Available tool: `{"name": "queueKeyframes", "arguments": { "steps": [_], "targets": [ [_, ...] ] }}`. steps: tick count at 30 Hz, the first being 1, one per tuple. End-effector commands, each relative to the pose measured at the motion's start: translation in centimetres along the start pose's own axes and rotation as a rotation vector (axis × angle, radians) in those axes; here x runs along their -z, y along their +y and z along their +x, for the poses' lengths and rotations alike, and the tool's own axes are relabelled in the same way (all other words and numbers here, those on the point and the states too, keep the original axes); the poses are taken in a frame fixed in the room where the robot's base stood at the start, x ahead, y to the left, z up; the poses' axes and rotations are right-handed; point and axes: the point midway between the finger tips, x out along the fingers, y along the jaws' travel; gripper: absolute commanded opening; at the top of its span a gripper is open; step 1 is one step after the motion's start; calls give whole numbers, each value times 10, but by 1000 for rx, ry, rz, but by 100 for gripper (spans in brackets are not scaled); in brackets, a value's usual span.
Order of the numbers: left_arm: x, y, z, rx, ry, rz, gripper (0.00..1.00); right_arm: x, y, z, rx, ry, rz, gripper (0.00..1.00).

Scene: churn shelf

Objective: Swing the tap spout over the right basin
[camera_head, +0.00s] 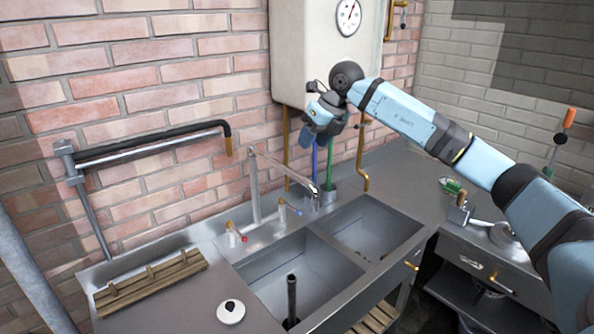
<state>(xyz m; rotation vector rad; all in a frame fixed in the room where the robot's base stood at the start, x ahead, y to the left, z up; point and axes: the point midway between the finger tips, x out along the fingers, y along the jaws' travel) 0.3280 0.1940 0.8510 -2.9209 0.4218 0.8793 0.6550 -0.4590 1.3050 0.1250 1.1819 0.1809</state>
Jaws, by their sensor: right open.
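The tap is a grey metal column (254,188) behind the double sink, with a thin spout (287,172) slanting forward and right from its top. The spout's tip appears near the back of the divider between the basins; its exact position over them is hard to judge. The left basin (310,266) has a black upright pipe (291,298) in it. The right basin (378,228) looks empty. My right gripper (323,117) is open and empty, above and right of the spout. My left gripper is out of view.
Blue and green (331,165) handled tools stand in a holder (325,196) below my right gripper. A cream boiler (318,60) hangs behind it, with a brass pipe (363,160). A black-topped wall bracket (150,148), wooden rack (152,282) and white disc (231,311) are left.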

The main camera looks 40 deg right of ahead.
Motion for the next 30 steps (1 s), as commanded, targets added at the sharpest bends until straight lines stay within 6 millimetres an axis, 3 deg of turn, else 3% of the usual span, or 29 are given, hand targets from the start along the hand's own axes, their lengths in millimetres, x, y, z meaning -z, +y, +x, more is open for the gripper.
{"name": "queueKeyframes", "arguments": {
  "steps": [9,15,28,29,30],
  "targets": [
    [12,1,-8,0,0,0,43,0,2,68,-3,4,0,48],
    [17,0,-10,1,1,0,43,0,2,97,-4,1,0,48],
    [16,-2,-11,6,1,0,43,0,2,110,-4,0,-1,48],
    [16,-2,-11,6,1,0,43,0,2,110,-4,0,-1,46],
    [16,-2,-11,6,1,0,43,0,1,110,-4,0,-1,37]
  ]
}}
